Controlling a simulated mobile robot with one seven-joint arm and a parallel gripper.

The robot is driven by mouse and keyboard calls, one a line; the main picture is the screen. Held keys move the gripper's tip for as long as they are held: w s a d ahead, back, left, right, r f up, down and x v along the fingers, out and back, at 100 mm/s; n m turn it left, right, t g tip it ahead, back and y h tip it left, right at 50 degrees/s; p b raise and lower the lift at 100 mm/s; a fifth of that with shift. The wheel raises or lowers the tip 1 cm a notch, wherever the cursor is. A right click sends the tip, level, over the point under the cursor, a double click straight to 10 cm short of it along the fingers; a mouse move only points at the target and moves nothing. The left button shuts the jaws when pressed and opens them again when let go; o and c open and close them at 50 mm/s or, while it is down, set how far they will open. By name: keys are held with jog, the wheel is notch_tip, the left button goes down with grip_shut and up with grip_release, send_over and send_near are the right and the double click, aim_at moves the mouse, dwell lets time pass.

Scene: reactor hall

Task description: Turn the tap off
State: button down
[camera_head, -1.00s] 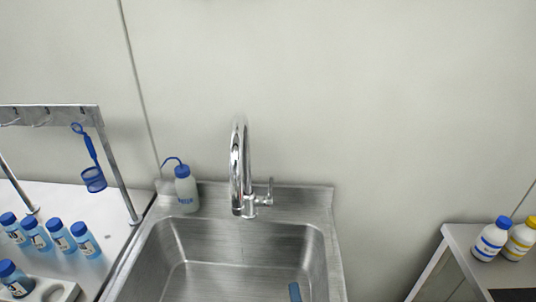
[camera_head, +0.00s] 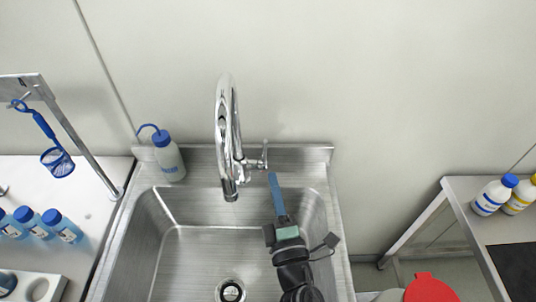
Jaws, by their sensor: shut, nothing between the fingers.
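The chrome tap (camera_head: 226,130) with its tall curved spout stands at the back of the steel sink (camera_head: 180,262). Its small lever handle (camera_head: 265,154) is on the right of the tap body and points up. No stream of water shows below the spout. My gripper (camera_head: 272,176), with long blue fingers, is shut and empty. It reaches over the right part of the sink, its tips close below the lever in the picture. I cannot tell whether they touch it.
A wash bottle (camera_head: 168,158) stands at the sink's back left corner. Blue-capped bottles (camera_head: 62,227) and a metal rack (camera_head: 70,118) with a blue basket (camera_head: 57,162) are on the left. Two bottles (camera_head: 494,195) stand on the right bench. A red object (camera_head: 428,288) is at bottom right.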

aim_at(266, 147)
jog(key=x, duration=0.6)
jog(key=shift+w+r, duration=0.1)
jog(key=shift+w, duration=0.25)
